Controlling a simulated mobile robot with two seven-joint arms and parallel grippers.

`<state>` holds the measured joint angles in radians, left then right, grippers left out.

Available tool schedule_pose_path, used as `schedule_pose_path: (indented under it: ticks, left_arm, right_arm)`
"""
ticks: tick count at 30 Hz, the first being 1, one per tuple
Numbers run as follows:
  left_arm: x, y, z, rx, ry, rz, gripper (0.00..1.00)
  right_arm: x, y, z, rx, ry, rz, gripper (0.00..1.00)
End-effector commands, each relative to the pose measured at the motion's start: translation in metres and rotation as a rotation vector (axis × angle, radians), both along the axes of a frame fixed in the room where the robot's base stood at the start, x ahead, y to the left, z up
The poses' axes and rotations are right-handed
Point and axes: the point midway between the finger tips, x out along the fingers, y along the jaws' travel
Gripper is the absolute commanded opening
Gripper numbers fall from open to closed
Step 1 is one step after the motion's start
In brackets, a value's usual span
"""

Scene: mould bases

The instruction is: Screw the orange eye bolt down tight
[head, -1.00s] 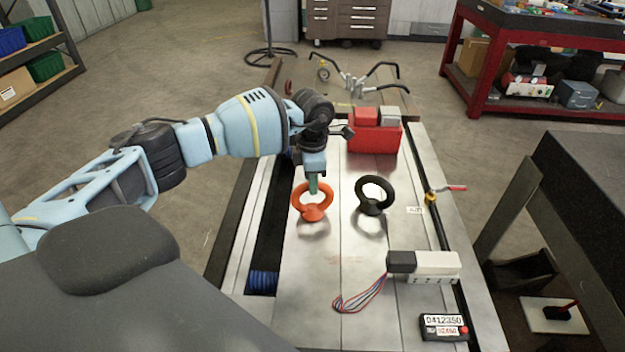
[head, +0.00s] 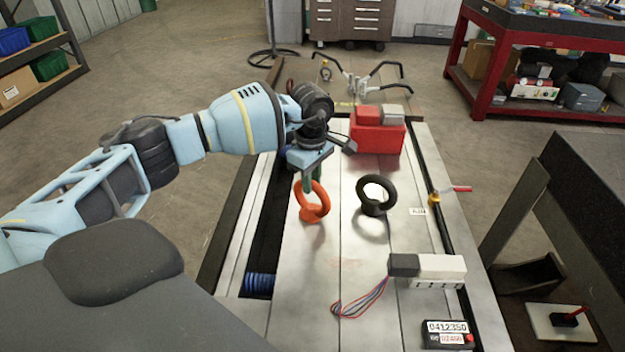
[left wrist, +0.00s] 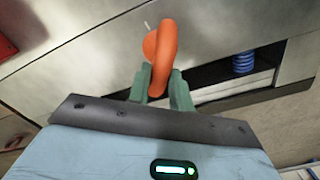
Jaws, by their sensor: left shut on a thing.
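The orange eye bolt (head: 314,212) stands upright on the metal mould base (head: 320,265), its ring seen at an angle in the head view. My left gripper (head: 308,187) reaches down from above and is shut on the upper left of the ring. In the left wrist view the orange ring (left wrist: 164,52) rises between the two green fingers (left wrist: 162,84). The bolt's shank and the seat under its collar are hidden, so I cannot tell whether the collar touches the plate. My right gripper is not in view.
A black eye bolt (head: 375,200) stands close to the right. A red box (head: 376,137) sits behind it. A white and black connector block (head: 430,266) with wires and a counter (head: 447,333) lie nearer on the right. The plate in front of the orange bolt is clear.

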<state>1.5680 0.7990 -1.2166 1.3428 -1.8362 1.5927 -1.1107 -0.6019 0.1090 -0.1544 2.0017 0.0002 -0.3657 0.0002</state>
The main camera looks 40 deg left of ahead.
Motion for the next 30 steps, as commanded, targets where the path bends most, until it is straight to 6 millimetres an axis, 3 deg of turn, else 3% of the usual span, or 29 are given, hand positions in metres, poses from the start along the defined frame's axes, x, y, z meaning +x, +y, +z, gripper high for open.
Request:
schedule_pose_path:
  ticks: [11,30]
  left_arm:
    - [0.001,0.000,0.001,-0.001,-0.004,-0.027,0.00]
    - [0.001,0.000,-0.001,0.002,-0.003,-0.604,0.00]
  right_arm:
    - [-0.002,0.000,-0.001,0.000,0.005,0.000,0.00]
    - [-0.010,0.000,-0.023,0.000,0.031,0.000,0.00]
